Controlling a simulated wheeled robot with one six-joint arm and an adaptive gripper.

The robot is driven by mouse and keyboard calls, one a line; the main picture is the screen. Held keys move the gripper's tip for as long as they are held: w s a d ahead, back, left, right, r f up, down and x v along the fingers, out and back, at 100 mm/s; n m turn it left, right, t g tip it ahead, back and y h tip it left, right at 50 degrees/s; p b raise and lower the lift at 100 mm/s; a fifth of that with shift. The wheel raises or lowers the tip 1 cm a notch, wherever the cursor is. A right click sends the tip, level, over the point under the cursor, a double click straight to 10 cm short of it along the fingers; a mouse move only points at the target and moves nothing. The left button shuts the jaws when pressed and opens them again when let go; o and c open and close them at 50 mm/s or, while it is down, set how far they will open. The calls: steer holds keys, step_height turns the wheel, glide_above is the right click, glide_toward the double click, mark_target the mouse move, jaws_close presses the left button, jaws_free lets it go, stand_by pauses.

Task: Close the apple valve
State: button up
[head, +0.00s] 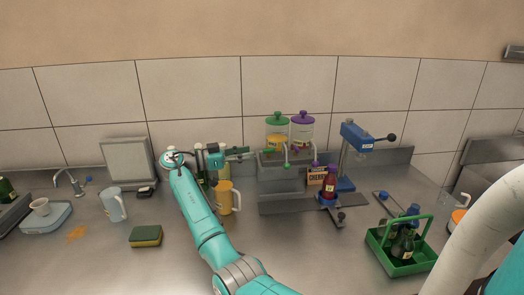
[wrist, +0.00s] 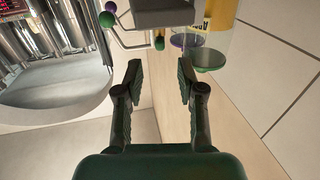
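Two clear dispensers stand on a grey block at the back centre in the head view: one has a green lid (head: 277,115) and yellow contents, the other a purple lid (head: 302,116). A green knob (head: 286,166) and a purple knob (head: 315,164) hang at their front. My gripper (head: 242,152) is left of the dispensers. In the wrist view my gripper (wrist: 161,76) is open and empty, with a green-tipped lever (wrist: 159,43) beyond the fingertips, apart from them.
A yellow mug (head: 224,199) stands below my gripper. A green bottle carrier (head: 381,259) is at front right. A sponge (head: 146,236) lies on the left counter.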

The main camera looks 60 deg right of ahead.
mark_target(263, 150)
steer(key=x, duration=0.7)
steer(key=shift+s+d, duration=0.2)
steer(key=shift+d, duration=0.05)
jaws_close()
